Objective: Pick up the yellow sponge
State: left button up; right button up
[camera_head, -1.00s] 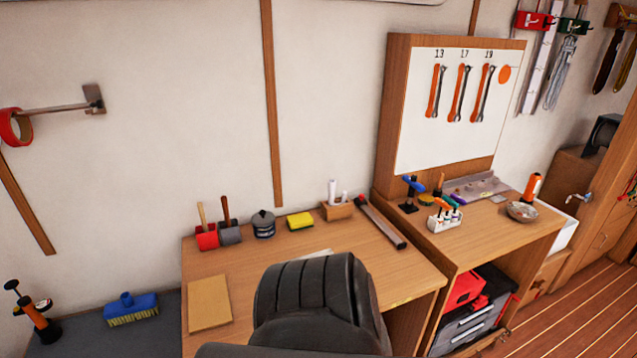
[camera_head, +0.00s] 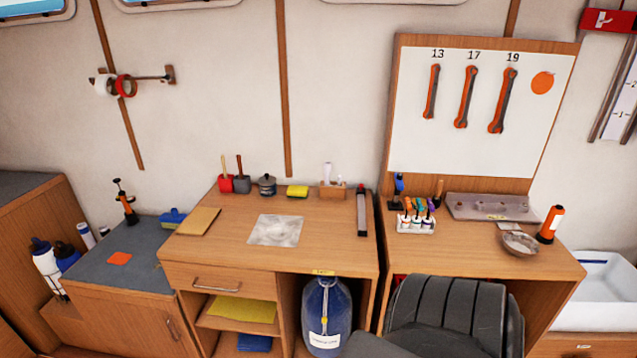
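The yellow sponge (camera_head: 297,191) lies at the back of the wooden desk (camera_head: 230,243), close to the wall. It is a small block with a darker underside. It sits between a dark lidded pot (camera_head: 267,185) and a wooden holder with white rolls (camera_head: 333,189). Neither of my grippers can be made out in the head view. A black ribbed shape at the bottom right covers part of the front of the right-hand workbench.
A red and a grey holder with wooden handles (camera_head: 234,183) stand left of the pot. A tan board (camera_head: 198,221) and a grey sheet (camera_head: 275,230) lie on the desk. A long dark tool (camera_head: 362,212) lies at its right. A blue bottle (camera_head: 325,318) stands underneath.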

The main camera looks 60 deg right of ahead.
aim_at(300, 192)
jog(key=z, duration=0.95)
